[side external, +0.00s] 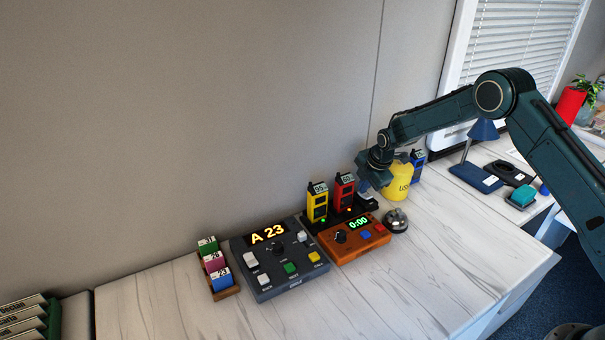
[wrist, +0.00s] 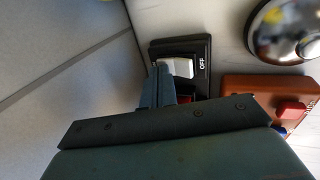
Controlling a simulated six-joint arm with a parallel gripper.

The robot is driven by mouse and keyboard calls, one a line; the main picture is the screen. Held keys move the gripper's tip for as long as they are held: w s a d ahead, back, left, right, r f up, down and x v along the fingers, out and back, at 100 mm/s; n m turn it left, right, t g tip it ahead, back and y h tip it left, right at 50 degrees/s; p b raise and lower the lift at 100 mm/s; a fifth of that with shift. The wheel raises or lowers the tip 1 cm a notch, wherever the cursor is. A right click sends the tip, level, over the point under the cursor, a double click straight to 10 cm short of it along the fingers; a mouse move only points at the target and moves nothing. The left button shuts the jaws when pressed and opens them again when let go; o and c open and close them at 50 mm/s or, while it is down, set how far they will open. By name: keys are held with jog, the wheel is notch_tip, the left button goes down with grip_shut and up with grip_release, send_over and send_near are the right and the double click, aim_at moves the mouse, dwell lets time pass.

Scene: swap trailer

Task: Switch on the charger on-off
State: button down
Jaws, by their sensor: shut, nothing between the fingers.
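The charger on-off switch is a black box with a white rocker (wrist: 177,68) and the word OFF beside it in the wrist view. A red part below the rocker is mostly hidden by my gripper. My gripper (wrist: 160,76) is shut and empty, its tip at the rocker's lower left edge; I cannot tell whether it touches. In the side view my gripper (side external: 363,188) is low over the switch box (side external: 369,204), which it partly hides. The black charger (side external: 307,216) left of it holds a yellow radio (side external: 317,202) and a red radio (side external: 344,191).
An orange timer (side external: 358,238) and a silver bell (side external: 395,220) stand close in front. A yellow container (side external: 397,182) and a blue radio (side external: 418,164) are behind my gripper. A grey console (side external: 280,262) is to the left. The table front is clear.

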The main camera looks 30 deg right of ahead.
jog(key=shift+s, duration=0.2)
jog(key=shift+s+r, duration=0.1)
jog(key=shift+s, duration=0.5)
jog(key=shift+r, duration=0.15)
jog(key=w+r+v, duration=0.1)
jog(key=w+v, duration=0.1)
jog(key=v, duration=1.1)
jog(key=shift+w+r, duration=0.2)
dwell(0.4)
